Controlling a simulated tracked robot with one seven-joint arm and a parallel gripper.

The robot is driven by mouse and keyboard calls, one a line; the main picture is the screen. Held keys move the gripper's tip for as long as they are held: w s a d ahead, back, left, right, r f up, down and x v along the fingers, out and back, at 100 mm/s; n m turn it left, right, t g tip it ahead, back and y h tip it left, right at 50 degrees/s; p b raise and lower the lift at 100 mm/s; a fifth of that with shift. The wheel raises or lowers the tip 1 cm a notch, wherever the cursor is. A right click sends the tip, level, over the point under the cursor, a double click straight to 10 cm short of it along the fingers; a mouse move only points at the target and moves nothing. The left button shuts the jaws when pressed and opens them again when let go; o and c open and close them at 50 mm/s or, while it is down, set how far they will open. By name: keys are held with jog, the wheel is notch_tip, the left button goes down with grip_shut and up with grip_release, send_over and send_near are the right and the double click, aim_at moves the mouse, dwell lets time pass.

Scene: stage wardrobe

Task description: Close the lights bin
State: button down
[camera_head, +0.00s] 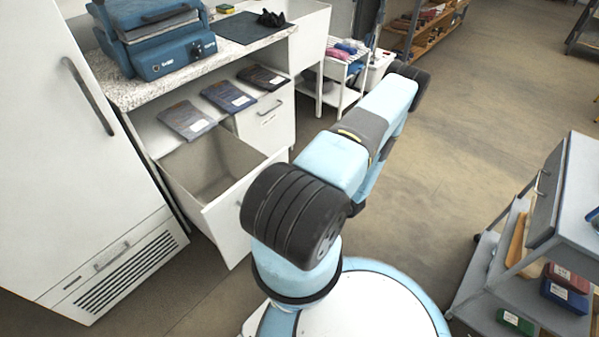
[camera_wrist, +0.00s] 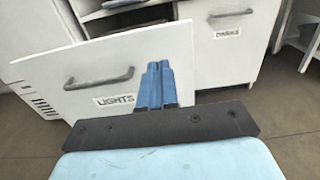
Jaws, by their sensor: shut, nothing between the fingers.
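The lights bin (camera_head: 226,215) is a white pull-out bin under the counter, standing open and empty in the head view. In the wrist view its front panel (camera_wrist: 120,75) carries a dark bar handle (camera_wrist: 99,79) and a label reading LIGHTS. My gripper (camera_wrist: 157,70) shows blue fingers, shut and empty, in front of that panel, right of the handle and label. I cannot tell whether the fingertips touch the panel. In the head view my arm hides part of the bin's right side, and my gripper is not visible there.
A tall white cabinet (camera_head: 75,130) stands left. The counter (camera_head: 140,92) holds a blue case (camera_head: 160,45). A grey cart (camera_head: 545,230) is at right. Open floor (camera_head: 470,110) lies behind my arm.

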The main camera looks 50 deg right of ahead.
aim_at(278, 158)
jog(key=w, duration=1.2)
jog(key=shift+w+a, duration=0.2)
jog(key=shift+w, duration=0.1)
